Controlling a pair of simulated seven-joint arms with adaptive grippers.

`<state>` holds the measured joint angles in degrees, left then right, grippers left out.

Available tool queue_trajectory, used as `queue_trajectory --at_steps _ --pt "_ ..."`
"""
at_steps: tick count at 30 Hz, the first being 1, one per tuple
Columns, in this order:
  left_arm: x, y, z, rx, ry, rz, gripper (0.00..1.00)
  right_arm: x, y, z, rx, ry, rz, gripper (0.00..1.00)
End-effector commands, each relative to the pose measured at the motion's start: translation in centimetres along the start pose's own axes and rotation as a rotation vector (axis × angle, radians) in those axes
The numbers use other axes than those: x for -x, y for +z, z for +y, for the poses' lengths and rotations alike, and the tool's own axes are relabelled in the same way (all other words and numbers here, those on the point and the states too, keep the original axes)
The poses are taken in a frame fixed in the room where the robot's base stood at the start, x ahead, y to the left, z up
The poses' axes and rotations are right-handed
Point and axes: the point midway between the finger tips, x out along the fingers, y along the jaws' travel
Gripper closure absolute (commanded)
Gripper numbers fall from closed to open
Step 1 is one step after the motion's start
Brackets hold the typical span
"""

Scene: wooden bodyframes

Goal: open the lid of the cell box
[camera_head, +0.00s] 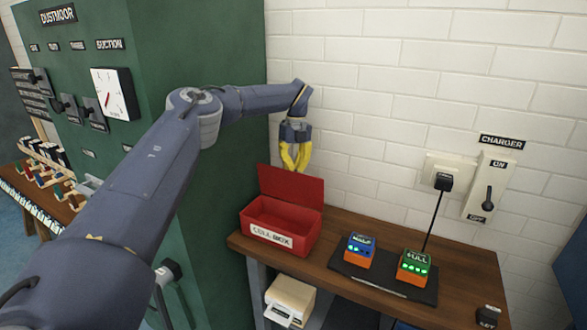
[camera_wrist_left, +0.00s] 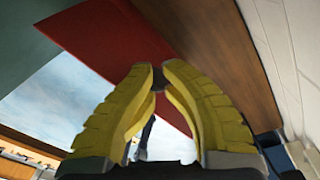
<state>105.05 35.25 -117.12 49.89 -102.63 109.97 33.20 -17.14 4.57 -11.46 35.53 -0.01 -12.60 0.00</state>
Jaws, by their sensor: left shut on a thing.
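The red cell box (camera_head: 281,228) stands on the wooden bench, with a white "CELL BOX" label on its front. Its lid (camera_head: 291,186) is raised and stands upright at the back, and the box looks empty inside. My left gripper (camera_head: 296,167) points down at the lid's top edge, its yellow fingers closed together there. In the left wrist view the fingertips (camera_wrist_left: 157,76) close on a small dark piece, with the red lid (camera_wrist_left: 105,45) behind them. The fingers hide the exact contact. My right gripper is not in view.
On a dark mat (camera_head: 384,283) right of the box sit a blue-topped cell (camera_head: 359,251) and a green-topped cell (camera_head: 414,267). A charger switch (camera_head: 488,197) and plug (camera_head: 443,182) are on the brick wall. A green cabinet (camera_head: 210,120) stands close on the left.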

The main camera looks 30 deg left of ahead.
Motion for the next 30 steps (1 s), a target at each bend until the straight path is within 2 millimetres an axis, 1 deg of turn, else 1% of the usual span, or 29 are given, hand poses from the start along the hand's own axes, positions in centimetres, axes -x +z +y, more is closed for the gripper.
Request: queue_trajectory --at_steps 1,12,13,22,23,30 --pt "-1.95 -0.46 0.12 -0.006 0.028 0.013 1.0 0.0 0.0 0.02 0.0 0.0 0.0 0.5" --pt "-1.95 -0.52 0.1 -0.006 0.028 0.015 1.0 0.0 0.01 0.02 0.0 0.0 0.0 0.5" --pt "-1.95 -0.52 0.1 -0.006 0.028 0.015 0.88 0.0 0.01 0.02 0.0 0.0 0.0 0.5" --pt "-1.95 -0.31 0.24 -0.004 0.028 0.013 0.53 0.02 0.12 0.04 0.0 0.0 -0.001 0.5" --pt "-1.95 -0.26 0.26 -0.004 0.028 0.012 0.51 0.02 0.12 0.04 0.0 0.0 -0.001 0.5" --pt "-1.94 0.06 0.43 -0.001 0.027 0.007 0.51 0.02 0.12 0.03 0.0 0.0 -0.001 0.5"
